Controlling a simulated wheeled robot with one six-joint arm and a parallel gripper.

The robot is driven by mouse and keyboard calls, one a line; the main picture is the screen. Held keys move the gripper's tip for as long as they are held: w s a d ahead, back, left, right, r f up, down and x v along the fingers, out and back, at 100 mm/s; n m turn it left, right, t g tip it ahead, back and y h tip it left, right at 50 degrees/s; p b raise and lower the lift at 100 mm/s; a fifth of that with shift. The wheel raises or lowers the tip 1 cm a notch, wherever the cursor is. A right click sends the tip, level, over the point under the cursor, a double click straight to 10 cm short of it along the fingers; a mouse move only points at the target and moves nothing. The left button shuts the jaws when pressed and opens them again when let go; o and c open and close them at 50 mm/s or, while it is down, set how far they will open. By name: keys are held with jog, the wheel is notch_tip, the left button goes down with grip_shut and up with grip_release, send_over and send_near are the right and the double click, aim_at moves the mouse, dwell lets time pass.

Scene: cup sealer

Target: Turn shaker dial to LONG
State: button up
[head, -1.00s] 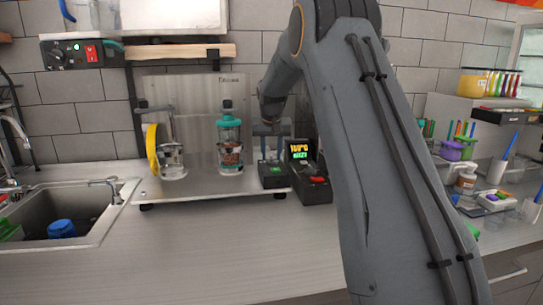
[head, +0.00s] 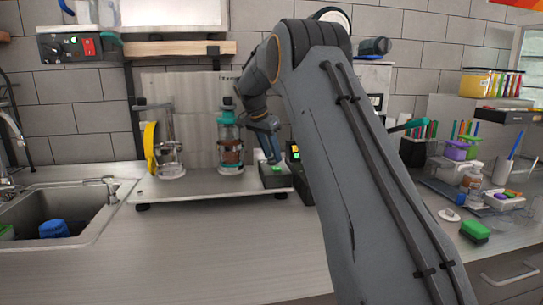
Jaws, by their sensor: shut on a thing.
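The shaker stand is a metal platform (head: 205,188) with an upright back plate. A clear shaker bottle with a teal lid (head: 230,145) stands on it. A small black box (head: 272,178) with a green-lit front sits on the platform's right end. My gripper (head: 273,158) points down at the top of this box, with its body tilted. It appears shut on the dial there. The fingers hide the dial, and I cannot read its setting. A dark unit with a lit display (head: 294,151) stands just right of the box, mostly hidden by my arm.
A control panel with a red switch (head: 88,47) hangs above. The sink (head: 75,205) is at left. Racks and a green sponge (head: 475,231) are at right. The front counter (head: 180,245) is clear.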

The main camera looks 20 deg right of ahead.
jog(key=shift+r+m, duration=0.1)
jog(key=shift+m, duration=0.3)
jog(key=o, duration=1)
jog(key=shift+o, duration=0.2)
jog(key=w+b+v, duration=0.1)
jog(key=b+v, duration=0.1)
jog(key=v, duration=0.5)
jog(key=shift+s+r, duration=0.3)
jog(key=shift+s, duration=0.1)
jog(key=shift+a, duration=0.1)
